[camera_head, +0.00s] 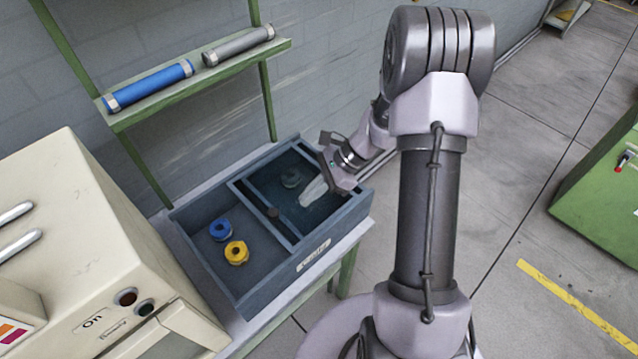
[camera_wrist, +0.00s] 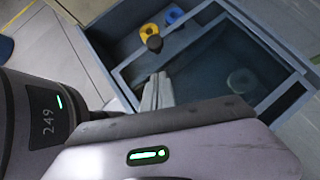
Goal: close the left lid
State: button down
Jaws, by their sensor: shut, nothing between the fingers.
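A dark blue-grey box (camera_head: 262,299) has two sections. Its left section (camera_head: 225,273) is uncovered and holds a blue part (camera_head: 220,229) and a yellow part (camera_head: 237,252). A framed, see-through lid (camera_head: 262,186) appears to lie over the right section, with a grey part (camera_head: 291,178) under it. A dark knob (camera_head: 273,212) is at the lid's left side; it also shows in the wrist view (camera_wrist: 154,43). My gripper (camera_head: 306,201) is shut and empty over the right section, to the right of the knob and apart from it. Its fingers (camera_wrist: 158,82) point toward the knob in the wrist view.
A beige machine with buttons (camera_head: 90,230) stands close on the left. A green shelf (camera_head: 200,82) above the box holds a blue cylinder (camera_head: 148,87) and a grey cylinder (camera_head: 238,46). The wall is behind. Open floor (camera_head: 530,150) lies to the right.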

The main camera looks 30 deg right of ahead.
aim_at(291, 215)
jog(key=a, duration=0.1)
jog(key=a+f, duration=0.1)
jog(key=a, duration=0.2)
jog(key=shift+w+f+b, duration=0.3)
jog(key=shift+f+b, duration=0.05)
jog(key=shift+f, duration=0.05)
jog(key=shift+w+a, duration=0.15)
jog(key=shift+a, duration=0.35)
jog(key=shift+a, duration=0.1)
jog(key=shift+a, duration=0.35)
jog(key=s+a+b, duration=0.2)
jog(key=a, duration=0.6)
jog(key=s+a+b, duration=0.3)
jog(key=a, duration=0.5)
jog(key=shift+s, duration=0.35)
jog(key=shift+a, duration=0.1)
